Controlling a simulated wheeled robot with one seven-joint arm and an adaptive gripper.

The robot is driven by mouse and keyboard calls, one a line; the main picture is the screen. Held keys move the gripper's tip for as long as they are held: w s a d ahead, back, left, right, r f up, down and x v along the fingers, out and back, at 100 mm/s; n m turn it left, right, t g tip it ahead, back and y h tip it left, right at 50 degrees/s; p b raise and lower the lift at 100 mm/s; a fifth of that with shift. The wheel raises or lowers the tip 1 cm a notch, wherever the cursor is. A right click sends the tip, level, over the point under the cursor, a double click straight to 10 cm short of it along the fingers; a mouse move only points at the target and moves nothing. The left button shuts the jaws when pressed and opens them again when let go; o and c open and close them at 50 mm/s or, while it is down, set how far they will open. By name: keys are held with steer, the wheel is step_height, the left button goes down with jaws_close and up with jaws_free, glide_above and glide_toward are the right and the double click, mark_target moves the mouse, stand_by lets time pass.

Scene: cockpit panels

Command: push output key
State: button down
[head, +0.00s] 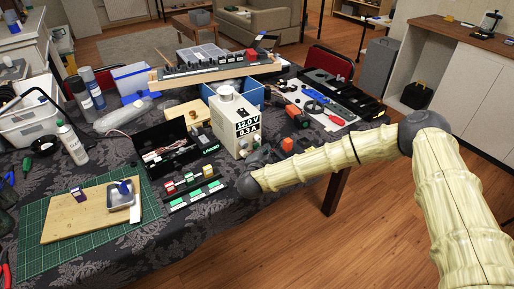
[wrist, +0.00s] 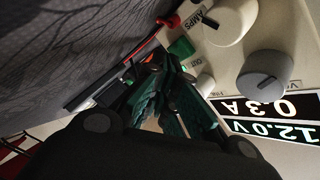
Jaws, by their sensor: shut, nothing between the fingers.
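The beige power supply (head: 226,124) stands on the table, its display reading 12.0 V and 0.3 A. A green key (wrist: 181,47), seemingly the output key, sits beside an "OUT" label at the panel's left. My gripper (wrist: 164,74) is shut and empty, its dark green fingers reaching toward the panel. Its tips show just below the green key in the picture; I cannot tell whether they touch it. In the head view my gripper is mostly hidden behind the arm's end.
An orange tool (head: 297,116) lies to the right. The table's front edge runs under my arm.

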steer(key=shift+s+d, duration=0.1)
steer(key=shift+s+d+p, duration=0.3)
steer(key=shift+s+d, duration=0.25)
steer(key=shift+s, duration=0.25)
steer(key=shift+s+d+p, duration=0.35)
steer(key=shift+s+d, duration=0.25)
steer(key=shift+s, duration=0.25)
steer(key=shift+s+d+p, duration=0.3)
steer(key=shift+s+d, duration=0.25)
steer(key=shift+s, duration=0.25)
